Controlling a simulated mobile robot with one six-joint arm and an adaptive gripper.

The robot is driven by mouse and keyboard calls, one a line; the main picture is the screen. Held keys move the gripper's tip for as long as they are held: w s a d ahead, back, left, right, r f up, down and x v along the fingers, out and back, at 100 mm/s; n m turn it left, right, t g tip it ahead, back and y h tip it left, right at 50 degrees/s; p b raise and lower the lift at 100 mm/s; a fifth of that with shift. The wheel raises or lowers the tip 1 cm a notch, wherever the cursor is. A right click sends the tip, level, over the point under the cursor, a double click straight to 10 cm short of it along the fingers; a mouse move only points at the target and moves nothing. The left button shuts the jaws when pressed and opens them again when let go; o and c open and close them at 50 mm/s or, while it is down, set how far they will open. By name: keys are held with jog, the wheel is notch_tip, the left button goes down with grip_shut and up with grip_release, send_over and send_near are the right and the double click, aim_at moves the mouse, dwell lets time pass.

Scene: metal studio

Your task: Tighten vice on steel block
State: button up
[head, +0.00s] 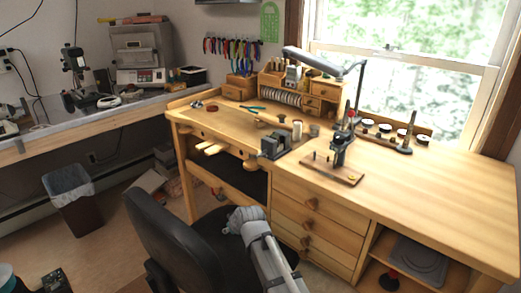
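A small dark grey vice (275,145) stands at the front edge of the wooden workbench (430,190), above the left side of the drawers. Its jaws and handle are too small to make out clearly. I cannot pick out the steel block, so I cannot tell whether it is between the jaws. My grey arm (270,262) rises from the bottom of the picture, in front of the drawers and below the vice, well apart from it. No gripper fingers show.
A black chair (165,235) stands close left of my arm. A drill-press-like tool on a wooden base (335,168) stands right of the vice, under a desk lamp (318,58). Pliers (253,108) lie behind the vice. The bench's right side is clear.

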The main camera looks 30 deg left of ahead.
jog(key=n+t+h+p, duration=0.1)
jog(key=h, duration=0.1)
jog(key=n+t+h+p, duration=0.7)
jog(key=t+h+p, duration=0.1)
jog(key=t, duration=0.5)
send_near(261, 154)
jog(key=w, duration=0.3)
jog(key=shift+f, duration=0.35)
jog(key=shift+w+d, duration=0.2)
jog(key=shift+w, duration=1.05)
jog(key=shift+w+d, duration=0.15)
jog(key=shift+w, duration=1.05)
jog(key=shift+w+d, duration=0.2)
jog(key=shift+w, duration=1.05)
grip_shut()
